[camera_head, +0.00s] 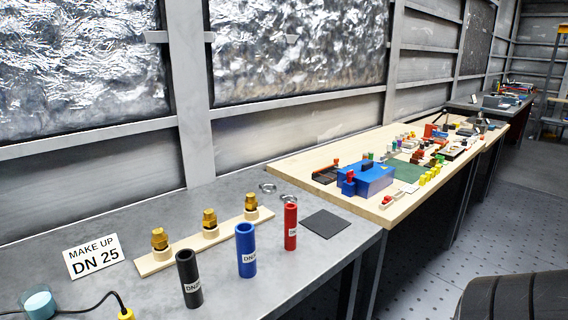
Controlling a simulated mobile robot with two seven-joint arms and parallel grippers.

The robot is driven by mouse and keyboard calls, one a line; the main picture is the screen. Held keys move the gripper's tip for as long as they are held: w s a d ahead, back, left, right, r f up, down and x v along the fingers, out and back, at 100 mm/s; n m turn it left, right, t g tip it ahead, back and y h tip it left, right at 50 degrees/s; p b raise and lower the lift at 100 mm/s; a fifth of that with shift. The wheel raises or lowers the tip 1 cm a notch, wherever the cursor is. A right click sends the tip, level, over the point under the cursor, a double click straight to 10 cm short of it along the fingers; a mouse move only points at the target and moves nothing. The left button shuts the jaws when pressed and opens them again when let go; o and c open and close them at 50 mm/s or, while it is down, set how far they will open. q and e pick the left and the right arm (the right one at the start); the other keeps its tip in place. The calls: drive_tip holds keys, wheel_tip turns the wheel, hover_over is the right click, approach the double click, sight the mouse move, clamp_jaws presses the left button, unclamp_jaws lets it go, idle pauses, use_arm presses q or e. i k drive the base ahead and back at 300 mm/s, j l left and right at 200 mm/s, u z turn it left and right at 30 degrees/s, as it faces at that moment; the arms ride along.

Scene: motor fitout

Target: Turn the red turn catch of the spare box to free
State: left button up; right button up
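A blue box-like thing (370,178) stands on the near end of the wooden-topped bench, with a small red piece (351,174) at its left end. I cannot tell whether this is the spare box, or whether the red piece is its turn catch or how it is turned. More small red parts lie farther along that bench, too small to make out. Neither of my grippers is in view.
The grey bench (225,285) in front holds black (188,279), blue (246,250) and red (290,227) upright tubes, brass fittings on a wooden strip (159,262), a "MAKE UP DN 25" sign (93,256) and a dark mat (328,223). The floor (440,255) right of the benches is mostly clear.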

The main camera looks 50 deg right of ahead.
sight(350, 173)
drive_tip(key=l+u, duration=0.3)
drive_tip(key=l, duration=0.15)
drive_tip(key=k+l+u, duration=0.25)
drive_tip(key=l, duration=0.2)
drive_tip(key=l+u, duration=0.3)
drive_tip(key=l, duration=0.15)
drive_tip(key=k+l+u, duration=0.4)
drive_tip(key=l, duration=0.2)
drive_tip(key=k+l, duration=0.15)
drive_tip(key=l, duration=0.15)
drive_tip(key=k+l+u, duration=0.15)
drive_tip(key=l, duration=0.15)
drive_tip(key=k+l, duration=0.25)
drive_tip(key=l, duration=0.15)
drive_tip(key=k+l, duration=0.25)
drive_tip(key=l+u, duration=0.05)
drive_tip(key=l, duration=0.05)
